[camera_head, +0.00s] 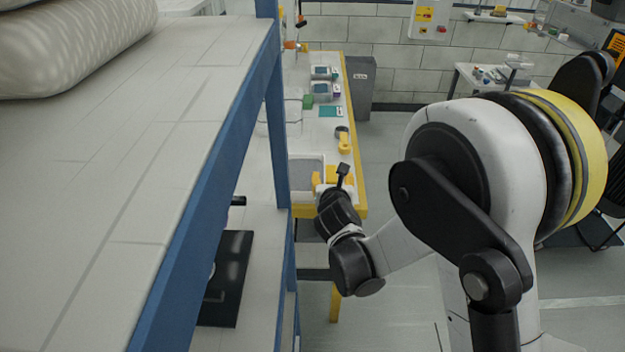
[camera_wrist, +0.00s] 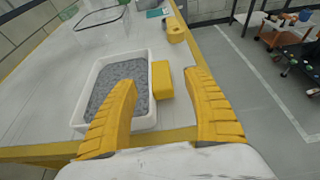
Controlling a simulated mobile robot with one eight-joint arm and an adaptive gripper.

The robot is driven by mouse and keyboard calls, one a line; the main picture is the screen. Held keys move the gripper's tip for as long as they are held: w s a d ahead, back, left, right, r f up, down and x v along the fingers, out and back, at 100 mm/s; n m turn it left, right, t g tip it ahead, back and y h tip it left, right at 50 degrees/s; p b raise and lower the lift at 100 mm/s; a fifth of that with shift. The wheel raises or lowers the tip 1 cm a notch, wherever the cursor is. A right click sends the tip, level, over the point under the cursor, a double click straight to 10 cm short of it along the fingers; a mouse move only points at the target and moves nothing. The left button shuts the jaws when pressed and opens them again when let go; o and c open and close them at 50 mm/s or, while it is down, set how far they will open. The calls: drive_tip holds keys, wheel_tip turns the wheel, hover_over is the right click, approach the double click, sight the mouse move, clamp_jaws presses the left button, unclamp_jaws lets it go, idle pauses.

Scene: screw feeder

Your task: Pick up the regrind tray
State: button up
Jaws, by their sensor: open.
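The regrind tray (camera_wrist: 146,121) is a white open tray filled with grey granules. It sits on a white table near its yellow front edge, and it also shows in the head view (camera_head: 306,156). A yellow block (camera_wrist: 162,80) is at the tray's right side; I cannot tell if it is attached. My gripper (camera_wrist: 161,78) is open, its yellow fingers spread. In the wrist view, the left finger overlaps the tray's front right part and the right finger appears right of the block. The gap between finger and tray height is unclear.
A clear bin (camera_wrist: 103,27) stands behind the tray. A yellow roll-like object (camera_wrist: 175,31) is farther back near the table's right edge. A blue-framed shelf (camera_head: 205,190) stands close on the left in the head view.

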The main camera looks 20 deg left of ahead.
sight(331, 171)
drive_tip(key=b+x, duration=0.1)
drive_tip(key=x, duration=0.3)
drive_tip(key=b+x, duration=0.1)
drive_tip(key=x, duration=0.1)
drive_tip(key=shift+a+f+b, duration=0.1)
drive_tip(key=shift+f+b, duration=0.2)
drive_tip(key=shift+b, duration=0.05)
drive_tip(key=shift+r, duration=0.15)
drive_tip(key=shift+s, duration=0.1)
clamp_jaws()
